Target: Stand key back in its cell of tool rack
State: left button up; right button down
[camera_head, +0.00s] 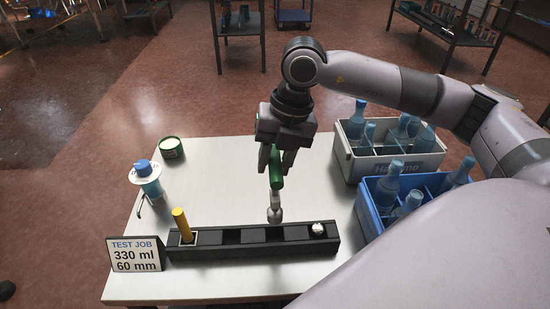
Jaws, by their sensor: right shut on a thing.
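My right gripper (278,158) points down over the table and is shut on the green handle of the key (276,180). The key hangs below the fingers, slightly tilted, with its silver metal end (274,212) low. That end shows just behind the rack's far edge; whether it touches anything I cannot tell. The black tool rack (208,254) lies along the front of the table. A yellow-handled tool (182,224) leans in its left cell. A whitish metal piece (318,229) sits in its right cell. Dark, empty-looking cells lie between. My left gripper is out of view.
A sign reading 330 ml, 60 mm (136,255) stands left of the rack. A blue-topped bottle (148,182) and a green tin (171,149) stand at the left. A grey crate (353,168) and a blue crate (377,211) of bottles stand right. The table's middle is clear.

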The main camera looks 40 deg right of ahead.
aim_at(275, 197)
jog(key=shift+s+d+b+x, duration=0.1)
jog(key=shift+d+b+x, duration=0.1)
jog(key=shift+b+x, duration=0.75)
jog(key=shift+s+d+b+x, duration=0.15)
jog(key=shift+b+x, duration=0.45)
jog(key=shift+x, duration=0.6)
jog(key=shift+w, duration=0.1)
jog(key=shift+s+d+b+x, duration=0.1)
jog(key=shift+d+b+x, duration=0.1)
jog(key=shift+b+x, duration=0.8)
jog(key=shift+s+d+b+x, duration=0.1)
jog(key=shift+d+b+x, duration=0.1)
jog(key=shift+b+x, duration=0.7)
jog(key=shift+s+d+b+x, duration=0.1)
jog(key=shift+d+b+x, duration=0.1)
jog(key=shift+b+x, duration=0.8)
jog(key=c, duration=0.7)
grip_release()
jog(key=shift+f+p, duration=0.25)
jog(key=shift+p, duration=0.05)
